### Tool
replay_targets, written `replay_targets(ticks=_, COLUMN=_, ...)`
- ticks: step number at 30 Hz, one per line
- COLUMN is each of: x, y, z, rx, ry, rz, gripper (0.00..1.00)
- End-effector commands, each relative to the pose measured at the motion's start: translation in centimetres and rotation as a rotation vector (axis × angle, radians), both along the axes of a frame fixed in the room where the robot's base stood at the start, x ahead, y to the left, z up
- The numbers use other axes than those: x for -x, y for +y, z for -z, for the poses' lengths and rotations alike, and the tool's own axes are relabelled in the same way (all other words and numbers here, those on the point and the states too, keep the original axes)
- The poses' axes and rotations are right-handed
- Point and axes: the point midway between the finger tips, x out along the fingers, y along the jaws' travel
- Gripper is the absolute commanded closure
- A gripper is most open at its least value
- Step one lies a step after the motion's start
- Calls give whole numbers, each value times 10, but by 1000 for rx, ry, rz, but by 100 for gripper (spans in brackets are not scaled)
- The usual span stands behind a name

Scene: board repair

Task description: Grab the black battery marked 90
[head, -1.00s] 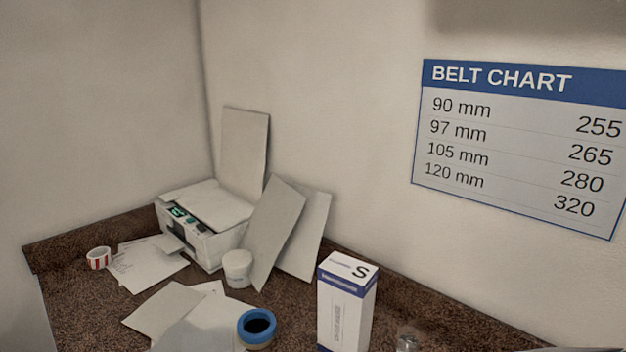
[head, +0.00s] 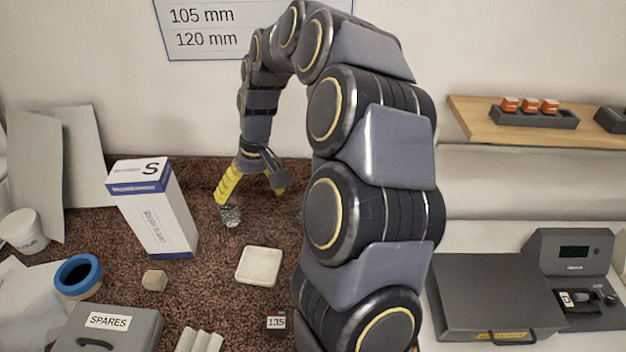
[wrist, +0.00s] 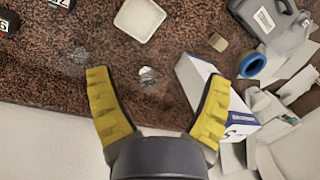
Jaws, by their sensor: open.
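My gripper (head: 250,197) is open and empty above the brown speckled counter near the wall in the head view. Its two yellow fingers are spread apart in the wrist view (wrist: 156,74). A small dark block with a white label (head: 276,322) lies at the front of the counter; its number looks like 115 or 135. Two black blocks show at the top left of the wrist view, one at the edge (wrist: 8,22) and one cut off by the top (wrist: 62,3); their labels are partial. I cannot make out a battery marked 90.
A clear crumpled-looking item (head: 230,215) lies below my gripper. A cream tray (head: 259,266), a wooden cube (head: 155,280), a tall white box (head: 152,215), blue tape (head: 78,274) and a grey SPARES case (head: 110,328) stand around. Grey equipment (head: 495,295) is at right.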

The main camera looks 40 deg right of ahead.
Motion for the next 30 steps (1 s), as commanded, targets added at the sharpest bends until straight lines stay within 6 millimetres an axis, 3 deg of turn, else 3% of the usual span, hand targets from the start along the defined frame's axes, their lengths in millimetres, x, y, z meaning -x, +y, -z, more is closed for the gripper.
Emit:
replay_targets(ticks=3, x=-17, y=-65, z=40, rx=7, ry=2, rz=140, gripper=21)
replay_targets(ticks=6, x=-16, y=-123, z=76, rx=33, ry=11, rz=258, gripper=21)
replay_targets(ticks=12, x=21, y=-225, z=140, rx=120, ry=56, rz=464, gripper=21)
replay_targets(ticks=15, x=43, y=-257, z=159, rx=159, ry=80, rz=526, gripper=21)
replay_targets(ticks=20, x=62, y=-278, z=174, rx=187, ry=101, rz=568, gripper=21)
replay_targets(ticks=30, x=63, y=-280, z=210, rx=189, ry=103, rz=569, gripper=21)
